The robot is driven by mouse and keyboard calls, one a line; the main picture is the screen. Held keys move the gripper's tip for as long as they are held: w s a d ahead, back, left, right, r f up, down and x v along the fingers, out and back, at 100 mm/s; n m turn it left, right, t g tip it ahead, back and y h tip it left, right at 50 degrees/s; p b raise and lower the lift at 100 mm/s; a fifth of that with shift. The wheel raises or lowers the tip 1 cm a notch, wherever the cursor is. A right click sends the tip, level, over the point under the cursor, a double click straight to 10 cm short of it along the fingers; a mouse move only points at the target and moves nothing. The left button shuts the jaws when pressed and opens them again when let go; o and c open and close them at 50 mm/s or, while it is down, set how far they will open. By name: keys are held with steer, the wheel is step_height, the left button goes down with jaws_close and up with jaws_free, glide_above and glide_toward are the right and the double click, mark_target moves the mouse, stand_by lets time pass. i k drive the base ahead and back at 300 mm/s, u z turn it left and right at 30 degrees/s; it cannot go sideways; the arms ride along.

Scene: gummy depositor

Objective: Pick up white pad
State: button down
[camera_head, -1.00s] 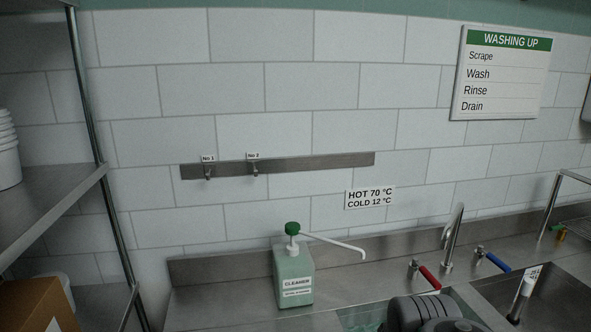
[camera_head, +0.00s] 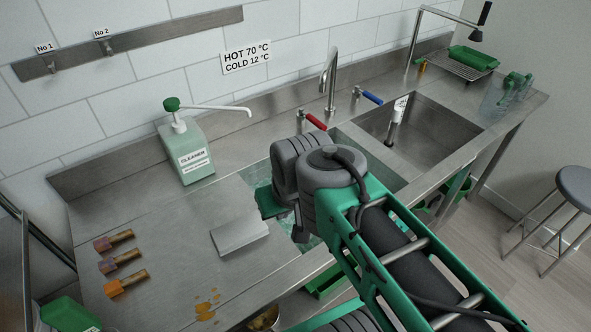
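I cannot make out a white pad for certain. A flat pale grey piece (camera_head: 240,232) with a folded front edge lies on the steel counter, left of my gripper; I cannot tell what it is. My gripper (camera_head: 283,213) is at the end of my arm, over the left basin's near-left side. Its fingers are mostly hidden by my grey wrist, so whether it is open or shut does not show.
A cleaner pump bottle (camera_head: 187,150) stands at the back of the counter. A green box (camera_head: 70,314) is at bottom left. The right basin (camera_head: 425,130) holds an upright white-topped piece.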

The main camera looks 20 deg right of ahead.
mark_target(239, 233)
steer(key=u, duration=0.05)
steer(key=k, duration=0.5)
steer(key=z, duration=1.95)
steer(key=i, duration=0.9)
steer(key=u, duration=1.8)
